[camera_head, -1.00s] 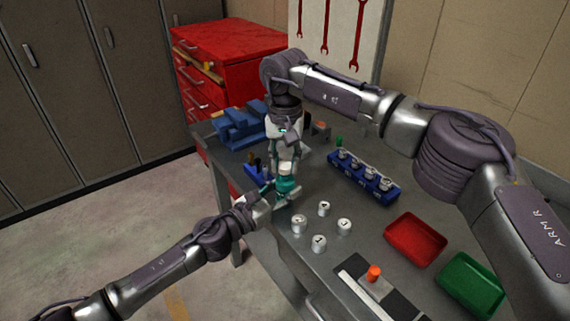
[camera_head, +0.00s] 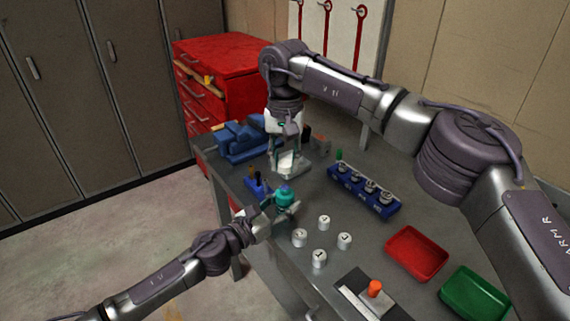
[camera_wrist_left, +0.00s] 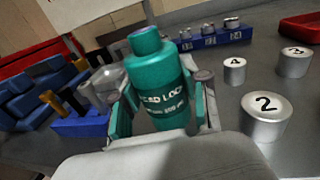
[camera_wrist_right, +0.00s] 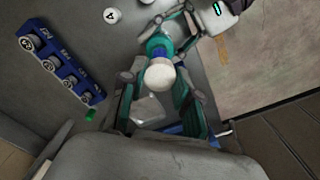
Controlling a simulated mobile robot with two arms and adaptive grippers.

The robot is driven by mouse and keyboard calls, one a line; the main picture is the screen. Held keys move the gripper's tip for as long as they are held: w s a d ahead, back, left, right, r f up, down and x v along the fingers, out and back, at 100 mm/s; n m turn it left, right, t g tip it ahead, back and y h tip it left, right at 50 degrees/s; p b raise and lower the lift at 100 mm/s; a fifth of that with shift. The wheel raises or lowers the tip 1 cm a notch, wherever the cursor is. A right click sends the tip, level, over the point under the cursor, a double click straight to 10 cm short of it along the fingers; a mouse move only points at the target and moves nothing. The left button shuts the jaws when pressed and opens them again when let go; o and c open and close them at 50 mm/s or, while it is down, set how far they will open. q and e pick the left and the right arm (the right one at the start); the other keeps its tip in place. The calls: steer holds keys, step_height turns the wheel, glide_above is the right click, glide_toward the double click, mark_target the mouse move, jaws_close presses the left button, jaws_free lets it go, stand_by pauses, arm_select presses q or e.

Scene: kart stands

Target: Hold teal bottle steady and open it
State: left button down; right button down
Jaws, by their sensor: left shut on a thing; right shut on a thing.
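The teal bottle (camera_head: 285,198) is upright at the table's left edge. In the left wrist view the bottle (camera_wrist_left: 158,85) shows white lettering and a bare neck with no cap on it. My left gripper (camera_head: 284,206) is shut around the bottle's body. The white cap (camera_head: 287,161) is apart from the bottle, above its neck. My right gripper (camera_head: 288,168), pointing down, is shut on the cap. In the right wrist view the cap (camera_wrist_right: 159,75) sits between the fingers, with the bottle (camera_wrist_right: 160,46) beyond it.
Several numbered silver weights (camera_head: 319,258) stand right of the bottle. A blue socket rack (camera_head: 363,192), a red tray (camera_head: 416,253) and a green tray (camera_head: 474,293) lie farther right. A blue tool holder (camera_head: 257,187) and a blue vise (camera_head: 240,140) are to the left.

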arm_select(q)
steer(key=c, duration=0.5)
jaws_free()
steer(key=v, duration=1.2)
